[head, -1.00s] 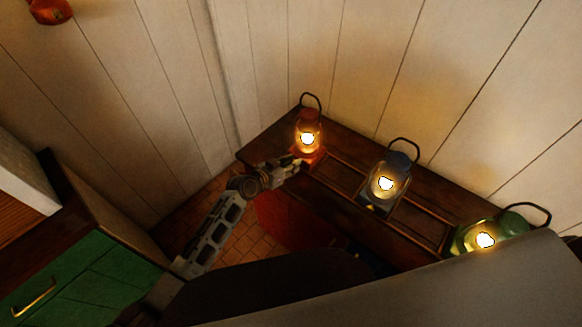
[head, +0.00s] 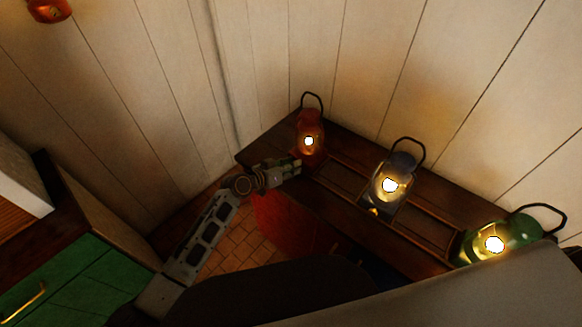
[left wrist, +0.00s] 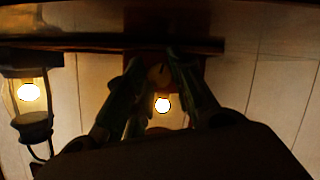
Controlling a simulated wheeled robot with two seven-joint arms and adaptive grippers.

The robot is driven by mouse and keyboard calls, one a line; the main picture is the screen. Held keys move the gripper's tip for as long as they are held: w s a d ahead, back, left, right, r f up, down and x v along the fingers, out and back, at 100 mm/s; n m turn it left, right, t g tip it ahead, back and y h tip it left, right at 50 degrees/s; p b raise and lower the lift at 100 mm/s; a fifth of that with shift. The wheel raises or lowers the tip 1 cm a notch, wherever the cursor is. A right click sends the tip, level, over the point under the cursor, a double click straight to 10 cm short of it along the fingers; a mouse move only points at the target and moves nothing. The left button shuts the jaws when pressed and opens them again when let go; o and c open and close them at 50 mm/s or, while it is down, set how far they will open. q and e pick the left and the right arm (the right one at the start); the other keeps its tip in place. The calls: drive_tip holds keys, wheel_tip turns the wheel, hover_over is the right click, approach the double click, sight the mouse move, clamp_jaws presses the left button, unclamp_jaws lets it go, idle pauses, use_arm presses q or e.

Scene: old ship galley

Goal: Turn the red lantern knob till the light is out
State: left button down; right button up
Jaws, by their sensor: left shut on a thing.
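The red lantern (head: 309,121) stands upright at the far left end of the dark wooden shelf (head: 270,150) in the head view. Its flame still glows, small and dim. My left gripper (head: 294,166) is at the lantern's base, on its near left side. In the left wrist view the lantern appears upside down, with its lit flame (left wrist: 162,103) between my fingers. There my left gripper (left wrist: 160,72) is shut on the small knob (left wrist: 159,76), which the fingers partly hide. My right gripper is not in view.
A lit blue-grey lantern (head: 403,163) stands mid-shelf; it also shows in the left wrist view (left wrist: 32,123). A lit green lantern (head: 522,231) stands at the right. White plank walls rise behind. A green cabinet (head: 85,275) is at lower left.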

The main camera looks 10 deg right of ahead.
use_arm(q)
drive_tip(key=c, duration=1.2)
unclamp_jaws()
drive_tip(key=v, duration=1.2)
drive_tip(key=shift+w, duration=0.1)
